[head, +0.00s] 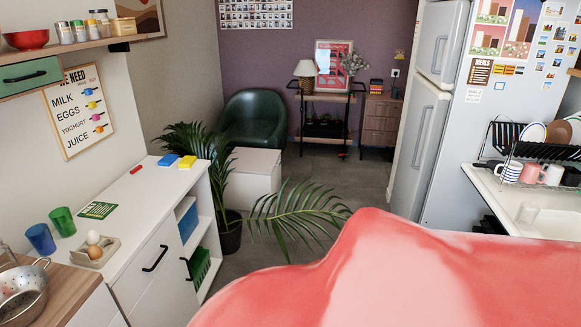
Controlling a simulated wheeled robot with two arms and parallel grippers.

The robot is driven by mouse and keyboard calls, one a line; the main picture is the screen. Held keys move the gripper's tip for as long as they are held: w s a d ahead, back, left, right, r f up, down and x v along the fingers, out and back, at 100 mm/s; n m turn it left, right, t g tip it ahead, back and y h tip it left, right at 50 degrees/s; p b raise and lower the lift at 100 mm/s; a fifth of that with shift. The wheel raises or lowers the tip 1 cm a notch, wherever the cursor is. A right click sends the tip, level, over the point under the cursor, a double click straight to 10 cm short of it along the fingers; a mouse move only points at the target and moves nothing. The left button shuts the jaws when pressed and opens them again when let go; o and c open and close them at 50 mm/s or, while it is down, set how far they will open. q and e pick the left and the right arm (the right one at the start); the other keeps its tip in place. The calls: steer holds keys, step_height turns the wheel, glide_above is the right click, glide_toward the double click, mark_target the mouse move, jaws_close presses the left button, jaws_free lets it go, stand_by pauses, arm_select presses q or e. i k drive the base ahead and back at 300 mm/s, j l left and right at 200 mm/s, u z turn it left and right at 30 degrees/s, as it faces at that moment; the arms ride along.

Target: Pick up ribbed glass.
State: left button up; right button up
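A blue tumbler (41,239) and a green tumbler (63,221) stand side by side on the white cabinet at the left. Ribs are too small to make out, so I cannot tell which of these is the ribbed glass. Neither of my grippers shows in the head view. A large, blurred pink-red surface very close to the camera hides the lower right.
The white cabinet (130,208) also bears an egg holder (95,250). A metal colander (22,292) sits at the lower left. A dish rack (540,155) with mugs stands behind the sink. A potted palm (230,232) stands by the cabinet. Grey floor (345,180) is open in the middle.

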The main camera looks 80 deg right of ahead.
mark_target(528, 212)
steer(key=z, duration=4.05)
steer(key=i+j+z, duration=0.2)
steer(key=i+j, duration=0.25)
